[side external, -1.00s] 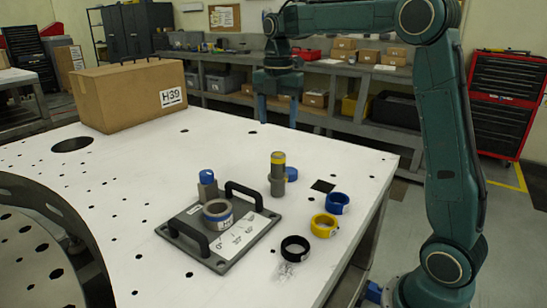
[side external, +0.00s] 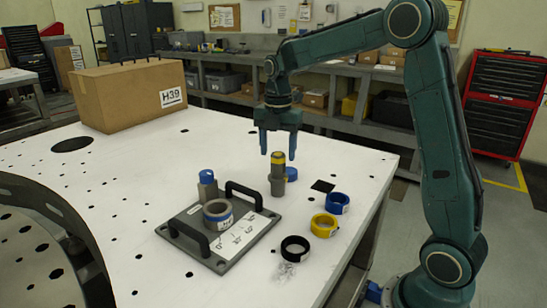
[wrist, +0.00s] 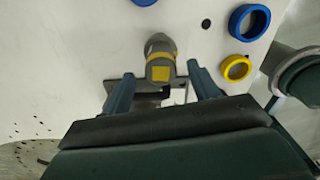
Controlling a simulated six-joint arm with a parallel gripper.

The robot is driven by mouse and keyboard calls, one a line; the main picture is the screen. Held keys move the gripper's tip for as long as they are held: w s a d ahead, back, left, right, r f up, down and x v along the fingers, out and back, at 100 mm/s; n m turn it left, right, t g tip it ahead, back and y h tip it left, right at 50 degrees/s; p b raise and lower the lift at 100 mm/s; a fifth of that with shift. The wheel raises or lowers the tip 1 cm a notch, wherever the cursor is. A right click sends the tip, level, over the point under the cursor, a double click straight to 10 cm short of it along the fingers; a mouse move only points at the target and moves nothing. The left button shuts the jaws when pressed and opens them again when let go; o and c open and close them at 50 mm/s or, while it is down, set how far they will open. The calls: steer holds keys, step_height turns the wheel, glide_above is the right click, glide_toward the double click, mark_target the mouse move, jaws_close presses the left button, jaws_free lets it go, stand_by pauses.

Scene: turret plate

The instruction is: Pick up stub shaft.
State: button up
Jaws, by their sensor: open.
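The stub shaft (side external: 278,175), a grey cylinder with a yellow band near its top, stands upright on the white table behind the turret plate. In the wrist view the shaft (wrist: 160,58) shows a yellow square on its end and lies ahead of the gap between my fingers. My gripper (side external: 278,154) is open and empty, pointing down, with its fingertips near the height of the shaft's top. The wrist view also shows my gripper (wrist: 160,72) with a finger to each side. Whether the fingers straddle the shaft is unclear.
The turret plate (side external: 262,237) has two black handles, a grey ring part (side external: 218,214) and a blue-topped post (side external: 207,186) beside it. Blue (side external: 337,203), yellow (side external: 324,226) and black (side external: 295,248) rings lie to the right. A blue piece (side external: 291,174) is close behind the shaft.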

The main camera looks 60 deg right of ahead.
mark_target(278, 164)
steer(key=shift+f, duration=0.1)
steer(key=shift+f, duration=2.55)
steer(key=shift+r, duration=0.1)
jaws_close()
